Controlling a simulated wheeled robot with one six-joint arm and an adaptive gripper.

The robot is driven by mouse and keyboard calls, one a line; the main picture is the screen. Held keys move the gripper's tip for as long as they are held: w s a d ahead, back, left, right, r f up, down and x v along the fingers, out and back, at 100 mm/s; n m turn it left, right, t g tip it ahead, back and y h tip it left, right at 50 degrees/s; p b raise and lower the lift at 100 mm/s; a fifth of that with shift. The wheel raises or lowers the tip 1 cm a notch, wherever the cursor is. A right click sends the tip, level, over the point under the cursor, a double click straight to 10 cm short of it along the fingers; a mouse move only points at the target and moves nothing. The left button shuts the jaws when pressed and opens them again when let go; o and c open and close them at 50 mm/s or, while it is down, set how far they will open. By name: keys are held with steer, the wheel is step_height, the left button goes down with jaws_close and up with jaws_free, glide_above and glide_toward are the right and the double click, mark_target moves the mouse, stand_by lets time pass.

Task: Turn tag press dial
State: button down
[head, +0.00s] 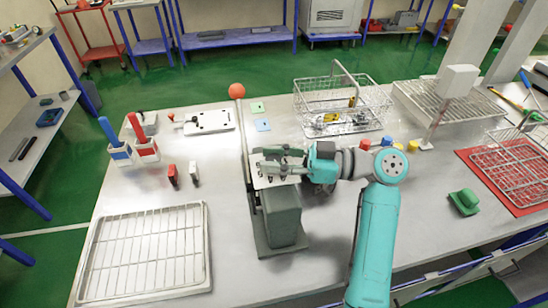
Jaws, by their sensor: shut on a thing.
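The tag press (281,216) stands on the metal table in the middle of the view. It has a grey-green body on a flat base, a pale plate on top, and a long lever ending in a red-orange ball (237,91). My gripper (264,163) reaches in from the right, over the top of the press. Its fingers are shut on the dial there. The fingers hide most of the dial, so its marking and angle cannot be read.
A wire rack tray (209,249) lies at the front left. Blue and red holders (145,149) stand behind it. A wire basket (300,101) is at the back, with yellow and blue pots (412,146) right of my gripper. A green object (464,202) lies farther right.

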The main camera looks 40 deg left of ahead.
mark_target(274, 158)
steer(key=shift+n+g+h, duration=2.3)
steer(key=shift+g+h, duration=0.1)
steer(key=shift+g, duration=0.2)
steer(key=c, duration=0.8)
jaws_free()
step_height(274, 158, up, 10)
steer(key=shift+f, duration=0.1)
